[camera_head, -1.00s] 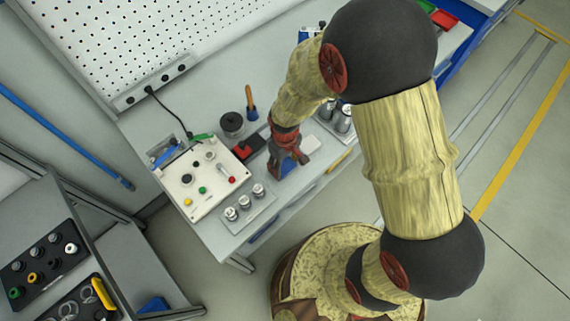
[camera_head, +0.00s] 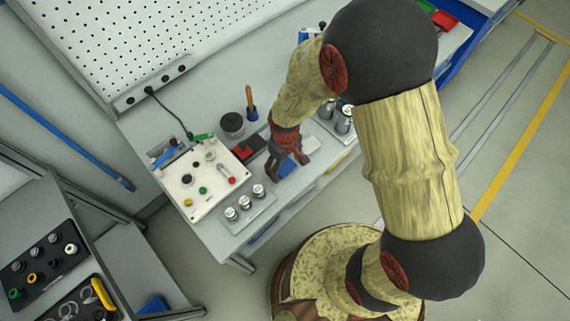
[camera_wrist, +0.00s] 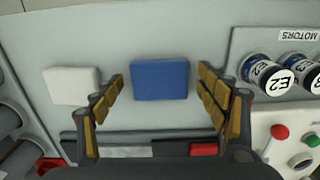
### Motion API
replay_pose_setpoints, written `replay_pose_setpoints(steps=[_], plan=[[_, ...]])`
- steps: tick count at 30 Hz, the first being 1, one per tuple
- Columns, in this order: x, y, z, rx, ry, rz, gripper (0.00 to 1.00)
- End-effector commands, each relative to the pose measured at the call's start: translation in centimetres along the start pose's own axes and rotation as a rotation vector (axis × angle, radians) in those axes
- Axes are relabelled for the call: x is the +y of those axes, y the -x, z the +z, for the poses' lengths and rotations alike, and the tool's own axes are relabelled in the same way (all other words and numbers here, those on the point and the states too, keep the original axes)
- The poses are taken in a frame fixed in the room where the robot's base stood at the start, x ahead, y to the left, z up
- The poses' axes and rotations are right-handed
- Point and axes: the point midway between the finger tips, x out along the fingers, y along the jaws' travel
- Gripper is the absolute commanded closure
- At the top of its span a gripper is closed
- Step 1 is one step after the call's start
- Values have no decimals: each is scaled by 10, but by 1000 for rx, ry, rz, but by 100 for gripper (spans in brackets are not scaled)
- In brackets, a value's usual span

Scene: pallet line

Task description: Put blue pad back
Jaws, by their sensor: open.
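The blue pad (camera_wrist: 160,80) lies flat on the grey bench top, in the middle of the wrist view. In the head view the blue pad (camera_head: 288,168) shows only in part, between and behind my fingers. My gripper (camera_wrist: 161,76) is open, with one padded finger on each side of the pad. There is a visible gap between each finger and the pad. In the head view my gripper (camera_head: 290,171) points down at the bench near its front edge. Its exact height above the bench is hard to judge.
A white pad (camera_wrist: 72,85) lies left of the blue one. A dark strip holder (camera_wrist: 135,143) with a red piece (camera_wrist: 203,149) sits close by. Labelled metal cylinders (camera_wrist: 264,72) and a white control panel (camera_head: 206,178) stand beside my gripper. Another cylinder group (camera_head: 341,120) is behind.

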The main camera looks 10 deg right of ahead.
Motion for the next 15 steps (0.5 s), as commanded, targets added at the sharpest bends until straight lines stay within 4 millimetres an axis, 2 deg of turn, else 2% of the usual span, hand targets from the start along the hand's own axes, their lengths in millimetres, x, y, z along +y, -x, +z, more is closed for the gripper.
replay_pose_setpoints(steps=[5,15], plan=[[0,24,-1,4,0,1,26],[0,92,-1,4,0,1,26]])
